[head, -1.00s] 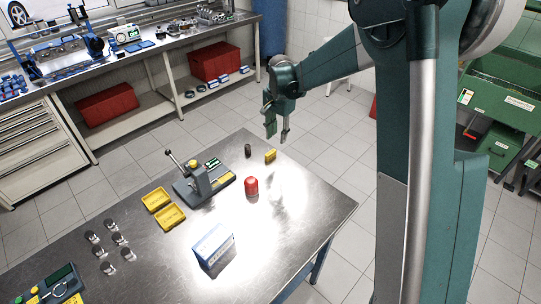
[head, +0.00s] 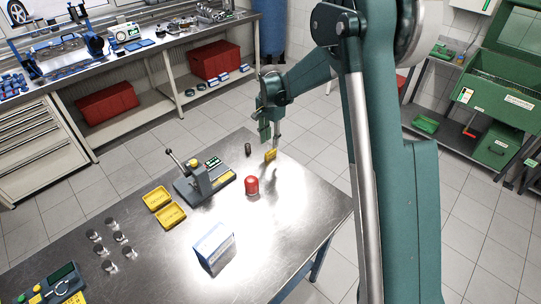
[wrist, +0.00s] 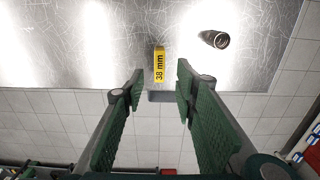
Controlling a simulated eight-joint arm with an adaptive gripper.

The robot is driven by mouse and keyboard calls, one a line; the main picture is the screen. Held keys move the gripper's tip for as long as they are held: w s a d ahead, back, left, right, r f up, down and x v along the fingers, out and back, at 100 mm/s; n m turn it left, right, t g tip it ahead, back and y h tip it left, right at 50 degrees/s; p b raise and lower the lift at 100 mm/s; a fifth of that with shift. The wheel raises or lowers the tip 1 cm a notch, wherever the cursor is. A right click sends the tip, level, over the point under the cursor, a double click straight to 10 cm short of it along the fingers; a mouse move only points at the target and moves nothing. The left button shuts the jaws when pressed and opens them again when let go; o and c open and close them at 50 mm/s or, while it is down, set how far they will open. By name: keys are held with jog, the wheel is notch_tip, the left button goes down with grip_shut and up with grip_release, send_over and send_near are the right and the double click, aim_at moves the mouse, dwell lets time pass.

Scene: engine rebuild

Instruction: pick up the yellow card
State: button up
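The yellow card (head: 271,155) stands near the far corner of the metal table, beside a small dark cylinder. In the wrist view the yellow card (wrist: 159,64) carries the marking "38 mm" and lies just beyond the fingertips, centred between them. My gripper (head: 270,142) is just above or behind the card in the head view; whether it touches is not clear. In the wrist view my gripper (wrist: 160,84) is open, with nothing between its green-padded fingers.
The dark cylinder (head: 248,149) also shows in the wrist view (wrist: 214,39), right of the card. A red cylinder (head: 252,186), a press-like fixture (head: 204,179), yellow trays (head: 171,216) and a white-blue box (head: 213,248) stand on the table (head: 308,210).

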aim_at(271, 151)
jog(key=shift+f, duration=1.1)
jog(key=shift+f, duration=2.6)
jog(key=c, duration=0.9)
